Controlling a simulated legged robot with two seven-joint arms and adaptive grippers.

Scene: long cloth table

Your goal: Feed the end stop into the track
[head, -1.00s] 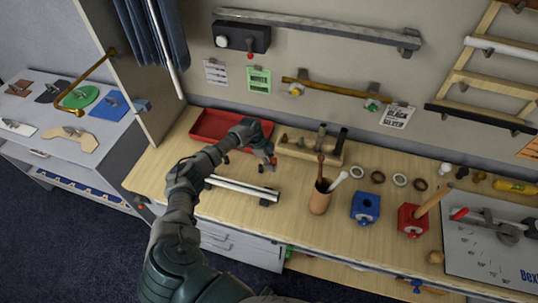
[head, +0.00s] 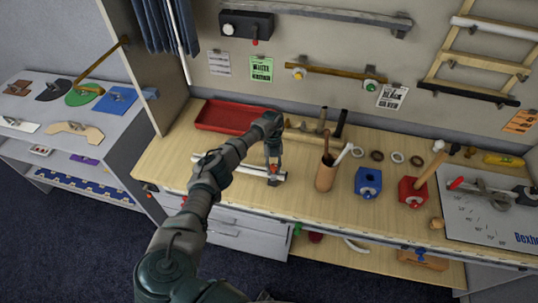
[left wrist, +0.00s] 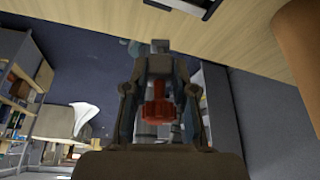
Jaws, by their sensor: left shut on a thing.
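The track (head: 238,168) is a pale metal rail lying on the wooden workbench, partly hidden behind my left arm. Its end also shows at the top of the left wrist view (left wrist: 183,4). My left gripper (head: 273,166) points down at the rail's right end. It is shut on a small red knobbed piece, which looks like the end stop (left wrist: 158,104). In the head view the piece is a small red spot between the fingers. I cannot tell whether it touches the track. My right gripper is out of view.
A red tray (head: 228,117) lies behind my left arm. A wooden tool rack (head: 318,135) stands at the back. A brown cup with tools (head: 326,175) stands close to the right of the gripper. Blue (head: 367,182) and red (head: 411,190) blocks stand further right.

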